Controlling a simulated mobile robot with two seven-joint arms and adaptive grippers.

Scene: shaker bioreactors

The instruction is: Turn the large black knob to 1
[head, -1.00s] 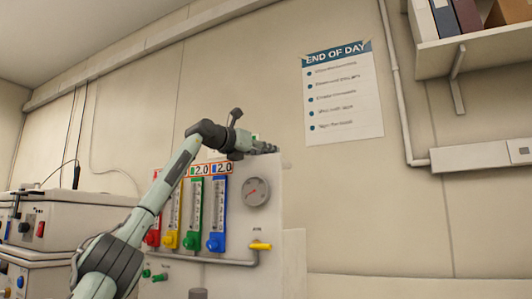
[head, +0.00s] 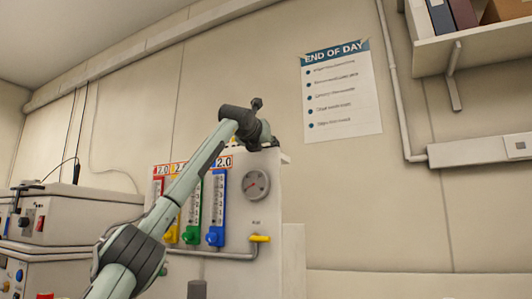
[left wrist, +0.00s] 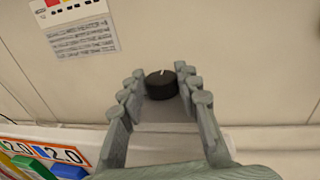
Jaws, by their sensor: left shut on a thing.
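The large black knob (left wrist: 161,86) shows in the left wrist view, round, with a short white mark on its top face pointing up and slightly right. My left gripper (left wrist: 160,93) has its fingers on both sides of the knob and is shut on it. In the head view my left arm reaches up across the gas panel, and its gripper (head: 266,143) is at the panel's top edge, mostly hidden behind the wrist. The knob cannot be made out there. I see no numbers around the knob. My right gripper is not in view.
The white panel (head: 270,215) carries coloured flow meters, a round gauge (head: 255,184) and a yellow valve handle (head: 260,238). White instruments (head: 75,215) stand at the left. A shelf (head: 480,45) is high at the right.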

